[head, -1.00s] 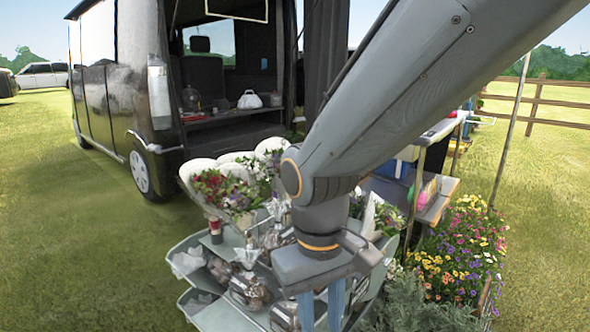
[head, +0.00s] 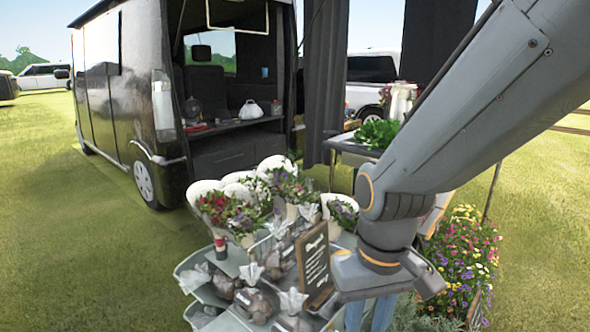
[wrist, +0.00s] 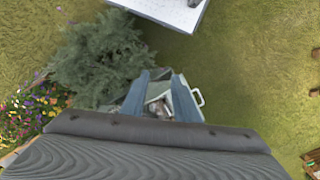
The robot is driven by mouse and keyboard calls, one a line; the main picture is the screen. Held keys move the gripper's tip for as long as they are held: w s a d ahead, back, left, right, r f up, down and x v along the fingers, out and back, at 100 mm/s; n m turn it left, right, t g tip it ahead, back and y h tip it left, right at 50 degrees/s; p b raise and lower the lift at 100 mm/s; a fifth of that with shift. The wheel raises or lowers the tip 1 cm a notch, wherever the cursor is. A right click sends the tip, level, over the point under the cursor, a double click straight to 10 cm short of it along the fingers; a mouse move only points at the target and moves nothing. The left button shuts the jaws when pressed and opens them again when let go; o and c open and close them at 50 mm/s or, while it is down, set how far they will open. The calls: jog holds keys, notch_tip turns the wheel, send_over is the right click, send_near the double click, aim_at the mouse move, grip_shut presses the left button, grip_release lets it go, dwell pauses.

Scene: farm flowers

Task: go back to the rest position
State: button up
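My gripper (head: 370,314) hangs at the lower right of the head view, pointing down, with its blue fingers cut by the bottom edge. It is beside the right end of the tiered flower stand (head: 205,292). In the wrist view my gripper (wrist: 162,76) has its two blue fingers apart, with nothing held between them. A pale container with a handle (wrist: 198,97) shows beneath and beyond the fingertips.
Wrapped bouquets (head: 225,208), dark wrapped bundles (head: 253,303) and a chalkboard sign (head: 313,260) stand on the stand. A grey-green bush (wrist: 100,58) and a flower planter (head: 460,255) are close by. A van (head: 125,90) stands behind. Grass at left is clear.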

jog(key=s+d+r+m+p, duration=0.1)
jog(key=d+r+m+p, duration=0.1)
jog(key=d+r+p, duration=0.6)
jog(key=shift+s+r+p, duration=0.15)
jog(key=shift+r+p, duration=0.4)
jog(key=shift+p, duration=1.2)
